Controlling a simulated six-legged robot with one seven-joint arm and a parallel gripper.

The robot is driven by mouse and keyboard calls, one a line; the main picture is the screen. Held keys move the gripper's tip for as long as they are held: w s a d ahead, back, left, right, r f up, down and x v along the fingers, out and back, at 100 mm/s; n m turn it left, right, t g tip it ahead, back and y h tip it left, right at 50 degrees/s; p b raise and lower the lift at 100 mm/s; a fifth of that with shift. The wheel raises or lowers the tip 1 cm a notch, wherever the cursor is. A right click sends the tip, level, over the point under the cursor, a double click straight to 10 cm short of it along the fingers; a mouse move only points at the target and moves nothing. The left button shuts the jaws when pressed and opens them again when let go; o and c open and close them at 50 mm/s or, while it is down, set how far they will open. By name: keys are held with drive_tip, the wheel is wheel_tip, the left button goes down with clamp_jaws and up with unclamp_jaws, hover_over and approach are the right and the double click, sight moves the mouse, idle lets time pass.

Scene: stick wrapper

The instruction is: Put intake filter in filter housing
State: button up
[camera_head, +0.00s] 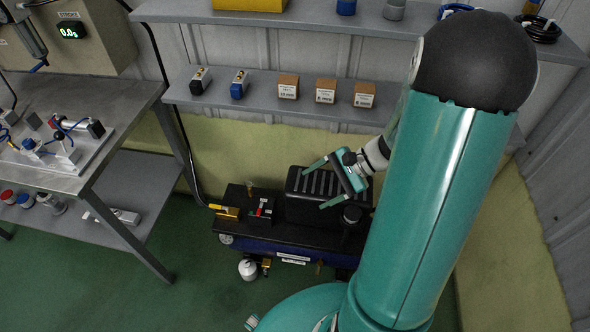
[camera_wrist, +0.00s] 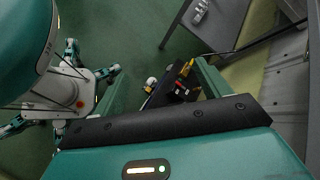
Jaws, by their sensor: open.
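My gripper (camera_head: 313,189) is open, its two teal fingers apart with nothing seen between them. It is above the ribbed black block (camera_head: 312,205) of a compressor on the floor. In the wrist view my gripper (camera_wrist: 157,75) shows its fingers spread on either side, with part of the compressor beyond. A round black part (camera_head: 352,214) stands on the compressor beside the lower finger; it may be the filter housing, but I cannot tell. No part is clearly the intake filter. Blue (camera_head: 346,6) and grey (camera_head: 394,10) cylinders stand on the upper shelf.
A steel bench (camera_head: 80,95) with a fixture stands at left; caps and small parts lie on its lower shelf (camera_head: 150,190). Valves and small boxes sit on the lower wall shelf (camera_head: 305,101). A white bowl (camera_head: 248,268) hangs at the compressor's front. Green floor is clear at front left.

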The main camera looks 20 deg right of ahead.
drive_tip(key=s+a+r+n+t+h, duration=0.1)
drive_tip(key=s+a+r+n+h, duration=0.1)
drive_tip(key=r, duration=0.4)
drive_tip(key=s+a+r+n+h, duration=0.3)
drive_tip(key=a+r+n+h, duration=0.1)
drive_tip(key=r+n, duration=0.3)
drive_tip(key=s+a+r+n+t+h, duration=0.1)
drive_tip(key=s+a+r+n+h, duration=0.2)
drive_tip(key=r, duration=0.4)
drive_tip(key=shift+a+n+t+h, duration=0.3)
drive_tip(key=shift+a+n+h, duration=0.3)
drive_tip(key=shift+a+n, duration=0.4)
drive_tip(key=shift+s+d, duration=0.1)
